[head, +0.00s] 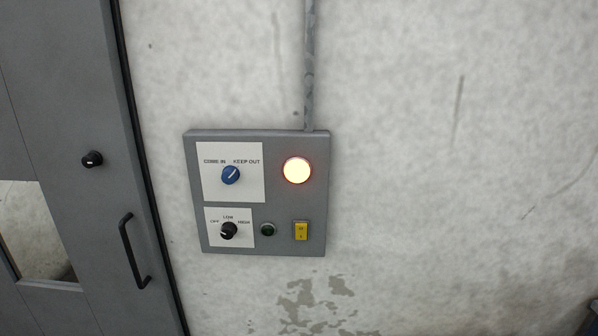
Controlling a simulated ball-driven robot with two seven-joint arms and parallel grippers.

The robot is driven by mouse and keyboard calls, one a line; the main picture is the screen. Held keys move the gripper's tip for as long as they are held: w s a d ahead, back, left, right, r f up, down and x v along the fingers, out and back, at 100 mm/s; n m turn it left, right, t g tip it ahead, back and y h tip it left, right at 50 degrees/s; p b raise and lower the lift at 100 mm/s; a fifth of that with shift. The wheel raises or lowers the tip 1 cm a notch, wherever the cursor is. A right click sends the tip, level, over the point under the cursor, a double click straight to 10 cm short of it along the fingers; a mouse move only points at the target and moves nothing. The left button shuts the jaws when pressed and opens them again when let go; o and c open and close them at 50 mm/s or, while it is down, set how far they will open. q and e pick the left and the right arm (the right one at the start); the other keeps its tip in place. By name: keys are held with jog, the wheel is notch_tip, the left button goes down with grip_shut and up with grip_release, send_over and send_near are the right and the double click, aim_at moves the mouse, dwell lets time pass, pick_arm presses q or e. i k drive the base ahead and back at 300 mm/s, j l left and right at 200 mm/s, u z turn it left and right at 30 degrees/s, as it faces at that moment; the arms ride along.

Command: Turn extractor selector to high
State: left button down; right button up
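The extractor selector (229,231) is a black knob on a white plate at the lower left of a grey wall panel (281,232). The plate is marked OFF at left, LOW at top and HIGH at right. The knob's pointer is too small to read for certain. Neither of my grippers is in the head view, so nothing touches the panel.
Above the selector is a blue COME IN / KEEP OUT knob (231,175). A lit lamp (297,171), a dark green button (267,229) and a yellow switch (301,231) are at right. A grey door (75,110) with a handle (132,252) stands left. The wall right is clear.

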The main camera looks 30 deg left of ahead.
aim_at(229, 229)
jog(key=u, duration=1.3)
